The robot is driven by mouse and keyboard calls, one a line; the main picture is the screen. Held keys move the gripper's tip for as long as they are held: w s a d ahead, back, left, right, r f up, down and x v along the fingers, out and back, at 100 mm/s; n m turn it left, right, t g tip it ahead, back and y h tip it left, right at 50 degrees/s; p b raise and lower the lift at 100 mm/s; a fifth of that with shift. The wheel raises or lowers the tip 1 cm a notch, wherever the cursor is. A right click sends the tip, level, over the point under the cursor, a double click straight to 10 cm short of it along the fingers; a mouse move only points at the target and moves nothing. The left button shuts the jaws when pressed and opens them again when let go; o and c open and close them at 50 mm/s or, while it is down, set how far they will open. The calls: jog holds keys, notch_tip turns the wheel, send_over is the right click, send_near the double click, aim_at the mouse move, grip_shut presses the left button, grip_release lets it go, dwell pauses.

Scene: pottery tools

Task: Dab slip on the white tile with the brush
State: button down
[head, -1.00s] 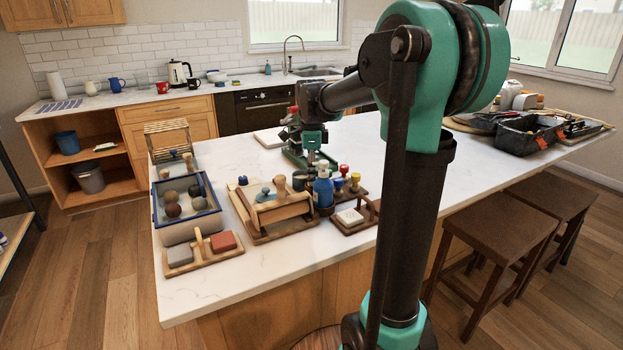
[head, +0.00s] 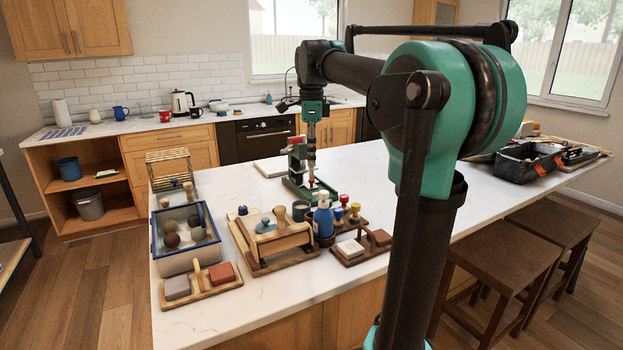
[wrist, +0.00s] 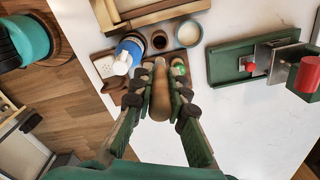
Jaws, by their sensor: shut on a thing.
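My gripper (wrist: 160,84) is shut on a tan, round-ended wooden handle (wrist: 160,98), which I take for the brush. Its bristles are hidden in the wrist view. In the head view my gripper (head: 311,163) points down above the far middle of the counter, near a green stand. The white tile (head: 350,248) lies on a small wooden tray at the counter's near side. It also shows in the wrist view (wrist: 104,67), left of my gripper. A round pot of pale liquid (wrist: 188,33), likely the slip, stands beyond my gripper.
A blue bottle (head: 323,217) and several coloured-knob stamps (head: 355,211) crowd the tile's far side. The green stand (wrist: 230,66) with a red knob is at the right in the wrist view. A wooden rack (head: 270,243) is left of the bottle.

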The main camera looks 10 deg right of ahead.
jog(key=shift+r, duration=5.45)
